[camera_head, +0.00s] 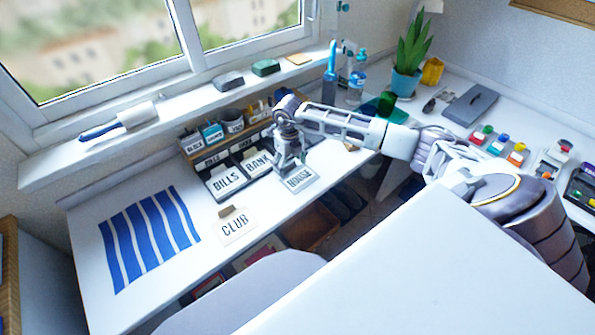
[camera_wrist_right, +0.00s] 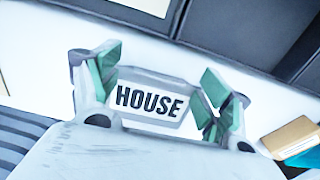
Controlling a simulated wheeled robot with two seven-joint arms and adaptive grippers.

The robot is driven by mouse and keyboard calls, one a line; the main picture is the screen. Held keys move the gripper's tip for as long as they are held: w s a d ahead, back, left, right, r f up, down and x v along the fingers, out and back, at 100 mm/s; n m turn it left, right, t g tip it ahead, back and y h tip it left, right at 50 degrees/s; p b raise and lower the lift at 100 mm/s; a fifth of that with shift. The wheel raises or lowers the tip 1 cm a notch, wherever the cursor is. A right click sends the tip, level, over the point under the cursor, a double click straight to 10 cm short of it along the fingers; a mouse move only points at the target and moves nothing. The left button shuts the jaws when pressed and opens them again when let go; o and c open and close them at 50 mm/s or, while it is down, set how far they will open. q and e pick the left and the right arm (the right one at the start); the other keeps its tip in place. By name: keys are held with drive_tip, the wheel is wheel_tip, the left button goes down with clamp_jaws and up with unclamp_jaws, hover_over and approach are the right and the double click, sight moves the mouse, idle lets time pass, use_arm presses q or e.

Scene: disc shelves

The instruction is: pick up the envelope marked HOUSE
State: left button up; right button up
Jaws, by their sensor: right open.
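The envelope marked HOUSE (camera_head: 300,180) lies label up near the desk's front edge, to the right of the BANK envelope (camera_head: 258,162). In the right wrist view the HOUSE envelope (camera_wrist_right: 150,101) shows its white label with a grey border, framed between the fingers. My right gripper (camera_head: 290,166) points down over its back part. In the wrist view the gripper (camera_wrist_right: 160,84) is open, with green-padded fingers on either side of the label. I cannot tell whether the fingers touch it. My left gripper is not in view.
The BILLS envelope (camera_head: 226,180) lies beside BANK in front of a dark organizer. The CLUB envelope (camera_head: 235,225) and a blue-striped mat (camera_head: 148,236) lie to the left. A plant pot (camera_head: 406,83) and bottle (camera_head: 356,88) stand behind my right arm.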

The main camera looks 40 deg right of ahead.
idle(0.3)
drive_tip(key=shift+c, duration=0.4)
drive_tip(key=c, duration=0.7)
drive_tip(key=shift+r, duration=0.1)
drive_tip(key=shift+r, duration=4.9)
